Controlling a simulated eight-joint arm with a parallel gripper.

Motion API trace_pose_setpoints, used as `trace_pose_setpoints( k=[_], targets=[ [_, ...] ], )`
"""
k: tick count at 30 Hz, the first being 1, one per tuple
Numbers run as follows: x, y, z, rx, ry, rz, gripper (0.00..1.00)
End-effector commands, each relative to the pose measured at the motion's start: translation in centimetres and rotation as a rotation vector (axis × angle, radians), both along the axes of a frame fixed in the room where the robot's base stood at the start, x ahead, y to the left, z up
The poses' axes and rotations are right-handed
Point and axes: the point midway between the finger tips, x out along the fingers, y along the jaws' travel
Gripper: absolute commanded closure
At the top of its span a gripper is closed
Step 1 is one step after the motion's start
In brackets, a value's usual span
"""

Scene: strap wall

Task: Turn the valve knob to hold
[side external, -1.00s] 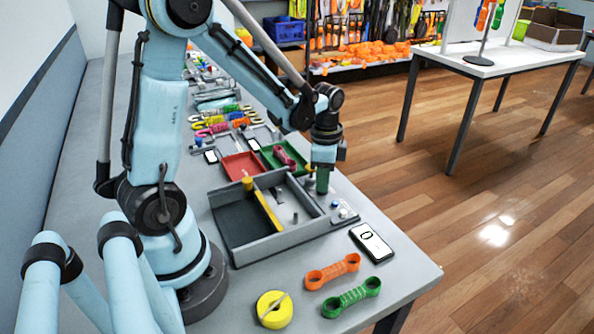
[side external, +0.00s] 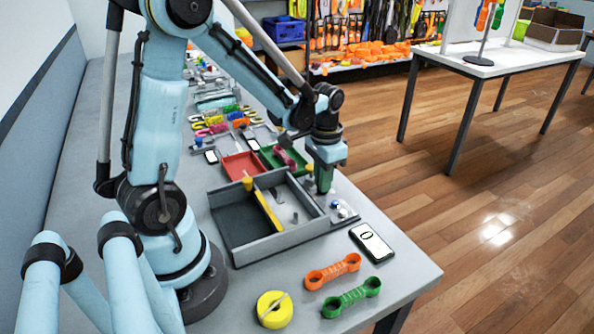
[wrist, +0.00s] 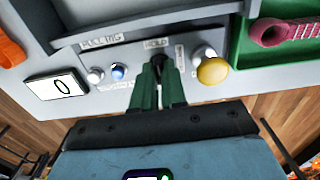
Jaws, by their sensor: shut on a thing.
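The dark valve knob (wrist: 161,66) is on the grey panel in the wrist view, mostly hidden by my fingers. My gripper (wrist: 158,72) has its two green fingers closed around the knob. The HOLD label (wrist: 156,44) is just above the fingertips, and the PULLING label (wrist: 101,40) is farther left. In the side external view, my gripper (side external: 324,185) reaches down to the panel at the right end of the grey tray. The knob is hidden there, and its exact pointing direction cannot be read.
A white button (wrist: 95,75) and a blue button (wrist: 118,72) sit left of my fingers, with a yellow knob (wrist: 212,71) to the right. A display (wrist: 56,88) reads 0. The grey tray (side external: 237,257) has raised walls beside the panel. Orange and green links (side external: 333,271) lie in front.

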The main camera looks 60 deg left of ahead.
Motion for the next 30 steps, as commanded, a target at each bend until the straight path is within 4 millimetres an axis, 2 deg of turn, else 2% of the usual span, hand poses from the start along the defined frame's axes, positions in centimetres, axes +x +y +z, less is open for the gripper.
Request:
trace_pose_setpoints(
  k=[14,15,19,30],
  targets=[
    [0.0,0.0,0.06,-0.001,0.001,0.015,1.0],
    [0.0,0.0,0.06,-0.001,0.001,0.015,0.84],
    [0.0,0.0,0.04,0.0,0.001,0.014,0.64],
    [0.0,0.0,0.32,0.0,0.0,0.013,0.63]
  ],
)
